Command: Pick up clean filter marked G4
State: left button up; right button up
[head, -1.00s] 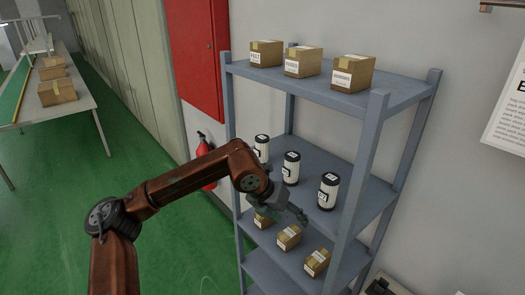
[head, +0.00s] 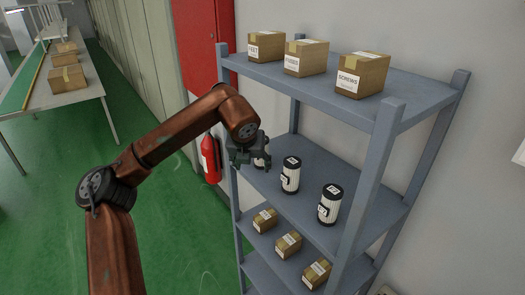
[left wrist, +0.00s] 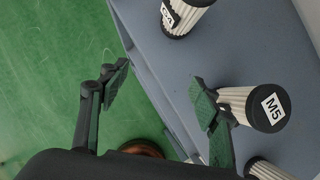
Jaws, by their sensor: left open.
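Three white pleated filters with black caps stand on the middle shelf. In the left wrist view, the one at the top edge (left wrist: 183,18) has a label that appears to read G4, and its far end is cut off. A filter marked M5 (left wrist: 250,106) stands beside the right finger, and a third filter (left wrist: 266,169) is cut off at the bottom. In the head view, my left gripper (head: 250,158) is at the front left of the shelf and partly hides the leftmost filter (head: 262,161). It is open, with nothing between its fingers. My right gripper is not in view.
The grey-blue rack (head: 386,205) has cardboard boxes (head: 305,58) on its top shelf and smaller boxes (head: 288,244) below. Its posts and upper shelf bound the space. A fire extinguisher (head: 210,158) hangs left of the rack. Green floor (head: 185,235) is clear in front.

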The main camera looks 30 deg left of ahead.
pick_arm(q)
send_near(261, 166)
jog(key=shift+w+a+f+p, duration=0.2)
jog(key=shift+w+f, duration=0.1)
jog(key=shift+w, duration=0.1)
jog(key=shift+w+a+f+p, duration=0.1)
jog(key=shift+w+f+p, duration=0.05)
jog(key=shift+w+f, duration=0.2)
jog(key=shift+w+a, duration=0.25)
jog(key=shift+w, duration=0.35)
jog(key=shift+w+a, duration=0.3)
jog(key=shift+w, duration=0.3)
jog(key=shift+w+a, duration=0.2)
jog(key=shift+w, duration=0.05)
jog(key=shift+w+a+f, duration=0.1)
jog(key=shift+w+f, duration=0.05)
jog(key=shift+w, duration=0.15)
jog(key=x, duration=0.4)
jog(key=shift+f, duration=0.2)
jog(key=shift+w+a+f, duration=0.1)
jog(key=shift+f, duration=0.05)
jog(key=shift+c, duration=0.7)
jog(key=c, duration=1.1)
jog(key=shift+c, duration=0.4)
pick_arm(e)
jog(key=shift+s+r, duration=0.65)
jog(key=shift+s, duration=0.25)
